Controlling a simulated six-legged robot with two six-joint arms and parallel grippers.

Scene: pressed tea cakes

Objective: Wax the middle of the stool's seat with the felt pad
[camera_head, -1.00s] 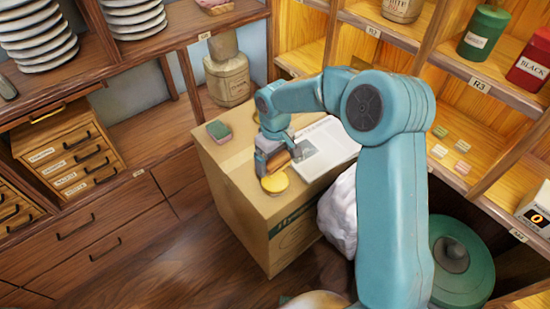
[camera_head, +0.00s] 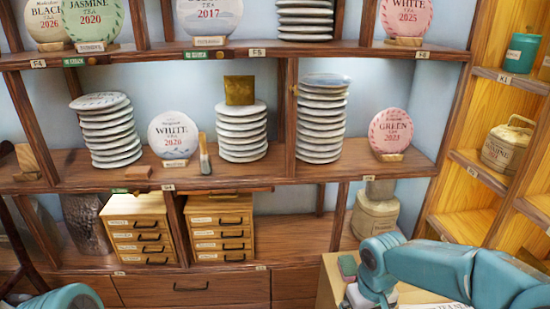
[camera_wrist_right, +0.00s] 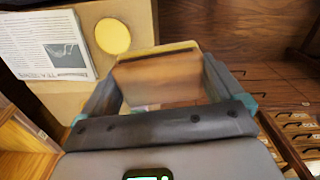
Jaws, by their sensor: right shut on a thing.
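My right gripper (camera_wrist_right: 160,76) is shut on a brown wood-backed block with a pale yellowish edge, which looks like the felt pad (camera_wrist_right: 158,84). In the right wrist view the block sits between both fingers. A round yellow disc (camera_wrist_right: 113,36), perhaps the wax, lies on the cardboard box (camera_wrist_right: 140,18), apart from the block. In the head view my right arm reaches over the box at the lower right, and the held block cannot be made out. My left arm shows only as a teal piece at the lower left; its gripper is out of view. I cannot make out the stool's seat.
A printed sheet (camera_wrist_right: 48,48) and a green-topped block (camera_head: 347,265) lie on the box. Behind stand shelves with stacked tea cakes (camera_head: 108,130), a brush (camera_head: 204,155) and small drawer cabinets (camera_head: 140,232). A stoneware jar (camera_head: 376,212) stands behind the box.

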